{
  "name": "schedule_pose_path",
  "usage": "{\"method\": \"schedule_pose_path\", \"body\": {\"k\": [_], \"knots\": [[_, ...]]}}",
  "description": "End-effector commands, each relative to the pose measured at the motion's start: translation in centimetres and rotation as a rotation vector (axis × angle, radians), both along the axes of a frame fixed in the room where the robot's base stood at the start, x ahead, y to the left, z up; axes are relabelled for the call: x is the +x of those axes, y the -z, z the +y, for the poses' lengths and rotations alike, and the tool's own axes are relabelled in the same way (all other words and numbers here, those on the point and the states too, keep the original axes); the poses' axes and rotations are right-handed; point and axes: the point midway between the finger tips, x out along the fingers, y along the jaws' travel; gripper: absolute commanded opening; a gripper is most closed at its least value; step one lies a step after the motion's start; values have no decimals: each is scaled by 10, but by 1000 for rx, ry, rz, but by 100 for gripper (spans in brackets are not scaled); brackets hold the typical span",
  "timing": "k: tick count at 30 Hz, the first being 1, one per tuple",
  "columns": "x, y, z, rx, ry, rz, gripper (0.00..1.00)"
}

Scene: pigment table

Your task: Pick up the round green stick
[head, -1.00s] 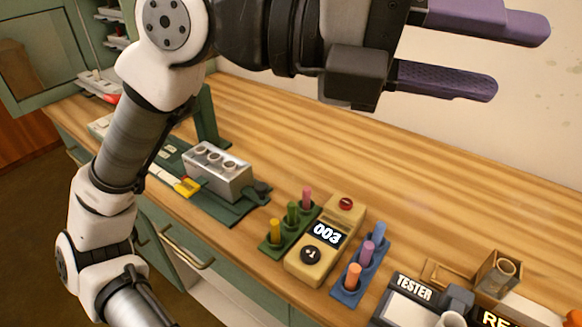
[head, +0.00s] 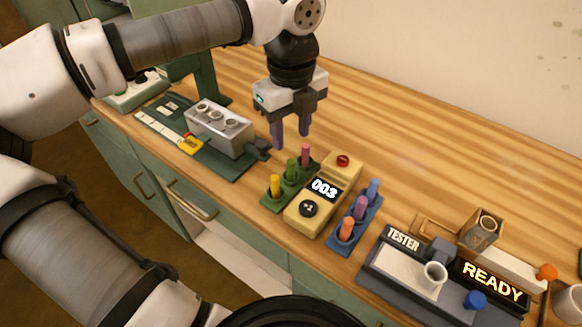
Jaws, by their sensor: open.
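The round green stick (head: 292,169) stands upright in the middle hole of a green holder (head: 268,202). The green stick shows clear of the fingers.
A yellow device (head: 318,205) reading 003 stands right of the green holder. A blue holder (head: 337,244) with orange, purple and blue sticks is beyond it. A grey metal block (head: 222,130) stands left. A tester (head: 390,268) is front right. The back of the table is clear.

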Motion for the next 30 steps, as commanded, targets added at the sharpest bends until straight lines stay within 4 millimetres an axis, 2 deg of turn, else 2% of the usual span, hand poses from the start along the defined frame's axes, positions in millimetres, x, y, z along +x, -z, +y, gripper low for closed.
{"method": "schedule_pose_path", "body": {"k": [3,11,20,28,30], "knots": [[0,19,0,-1,1,2,41],[-2,37,-1,-3,3,1,41],[-7,79,-1,-4,4,1,41],[-7,84,0,-3,3,-1,41],[-7,84,0,-3,3,-1,35]]}}
